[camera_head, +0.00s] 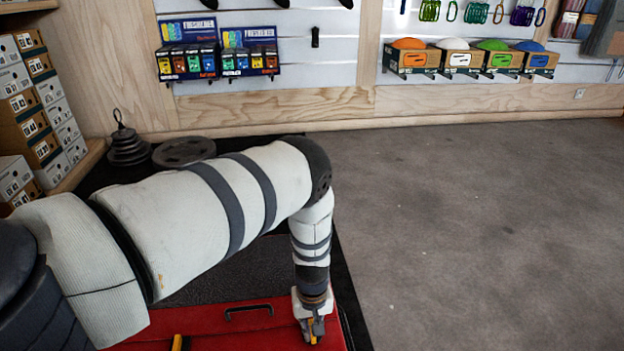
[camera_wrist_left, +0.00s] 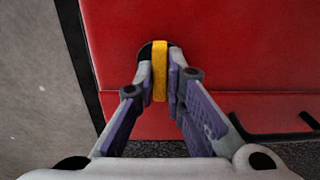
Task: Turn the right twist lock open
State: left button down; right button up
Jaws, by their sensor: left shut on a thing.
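The right twist lock is a yellow lever (camera_wrist_left: 160,72) on a red lid or case (camera_wrist_left: 240,45). In the left wrist view the lever stands upright in the picture, with a dark round base partly visible behind it. My left gripper (camera_wrist_left: 160,92) is shut on the lever, a finger on each side. In the head view my left gripper (camera_head: 312,328) reaches down to the right part of the red case (camera_head: 230,318), and its fingers hide most of the lock. Another yellow lever (camera_head: 178,343) shows at the bottom edge, further left. My right gripper is not in view.
A black handle (camera_head: 248,311) lies on the red case. Dark weight plates (camera_head: 184,151) and a stack of small weights (camera_head: 127,147) stand behind my arm. Shoe boxes (camera_head: 30,120) fill the left shelf. The grey floor (camera_head: 480,220) on the right is clear.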

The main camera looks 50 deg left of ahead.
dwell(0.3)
pick_arm(q)
jog(key=c, duration=1.7)
grip_release()
jog(key=shift+o, duration=0.2)
notch_tip(320, 180, up, 12)
